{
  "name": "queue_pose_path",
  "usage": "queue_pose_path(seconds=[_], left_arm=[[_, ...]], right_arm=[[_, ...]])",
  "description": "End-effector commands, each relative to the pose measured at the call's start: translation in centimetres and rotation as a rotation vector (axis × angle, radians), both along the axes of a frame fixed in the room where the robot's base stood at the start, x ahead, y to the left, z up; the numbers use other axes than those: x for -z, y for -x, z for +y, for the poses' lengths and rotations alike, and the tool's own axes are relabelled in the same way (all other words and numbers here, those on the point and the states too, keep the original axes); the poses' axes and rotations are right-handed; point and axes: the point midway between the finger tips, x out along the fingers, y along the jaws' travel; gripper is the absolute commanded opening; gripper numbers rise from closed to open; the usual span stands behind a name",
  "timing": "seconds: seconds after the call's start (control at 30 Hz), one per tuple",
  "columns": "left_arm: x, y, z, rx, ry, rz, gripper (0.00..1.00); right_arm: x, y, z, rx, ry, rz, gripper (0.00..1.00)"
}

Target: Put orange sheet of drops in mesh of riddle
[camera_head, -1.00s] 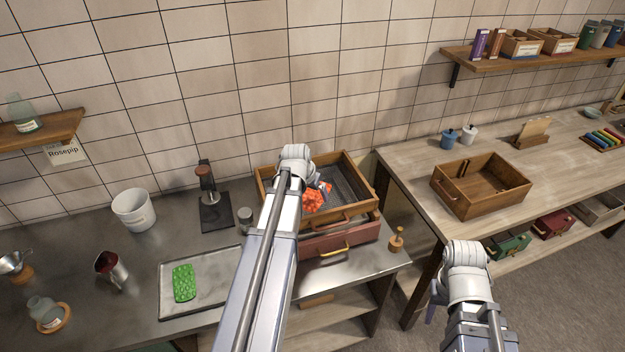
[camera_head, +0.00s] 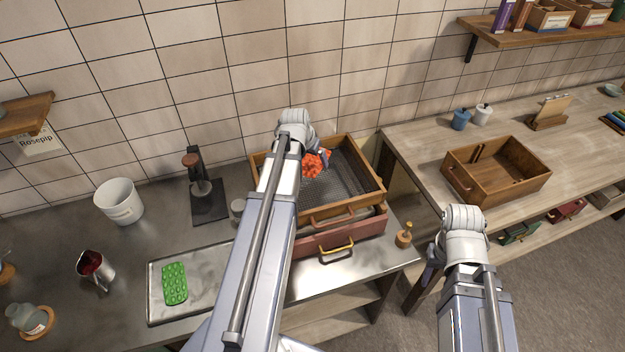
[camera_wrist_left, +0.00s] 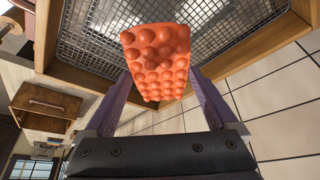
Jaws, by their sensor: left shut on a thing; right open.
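The orange sheet of drops (camera_head: 314,164) is held by my left gripper (camera_head: 322,158), which is shut on it. In the left wrist view the sheet (camera_wrist_left: 158,60) shows its rounded drops between the two fingers, in front of the mesh. The riddle (camera_head: 370,197) is a wooden frame with a grey wire mesh (camera_head: 345,178); the mesh also shows in the left wrist view (camera_wrist_left: 95,35). The sheet is over the back left part of the mesh; whether it touches the mesh I cannot tell. My right gripper (camera_head: 432,262) is open and empty, right of the metal counter.
The riddle sits on a red drawer box (camera_head: 350,233) with a brass handle. A green sheet of drops (camera_head: 174,284) lies on a metal tray (camera_head: 215,262). A small brass-knobbed stamp (camera_head: 404,236) stands right of the box. An empty wooden crate (camera_head: 500,172) is on the right bench.

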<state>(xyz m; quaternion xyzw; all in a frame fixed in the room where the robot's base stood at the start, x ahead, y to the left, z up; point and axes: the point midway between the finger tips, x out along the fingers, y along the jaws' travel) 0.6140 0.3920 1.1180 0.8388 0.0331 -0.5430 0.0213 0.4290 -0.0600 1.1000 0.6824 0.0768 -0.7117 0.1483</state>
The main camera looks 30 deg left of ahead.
Motion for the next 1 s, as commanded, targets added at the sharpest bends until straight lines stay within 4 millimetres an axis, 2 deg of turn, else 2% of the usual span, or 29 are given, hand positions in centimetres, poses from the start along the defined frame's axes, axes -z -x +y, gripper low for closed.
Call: queue_pose_path(seconds=[0.03, 0.2, 0.5, 0.83, 1.0], left_arm=[[1.6, 0.0, 0.0, 0.000, 0.000, 0.000, 0.13], [4.2, 0.0, 0.0, 0.000, 0.000, -0.001, 0.13], [4.8, 0.0, 0.0, 0.000, 0.000, 0.000, 0.13], [8.4, 0.0, 0.0, 0.000, 0.000, -0.001, 0.13], [8.2, 0.0, 0.0, 0.000, 0.000, -0.001, 0.13]], right_arm=[[1.6, 0.0, 0.0, -0.001, 0.000, 0.000, 0.50], [4.2, 0.0, 0.0, -0.007, 0.002, 0.000, 0.50], [4.8, 0.0, 0.0, -0.010, 0.002, 0.000, 0.50], [8.4, 0.0, 0.0, -0.012, 0.003, 0.000, 0.50], [8.2, 0.0, 0.0, -0.012, 0.003, 0.000, 0.50]])
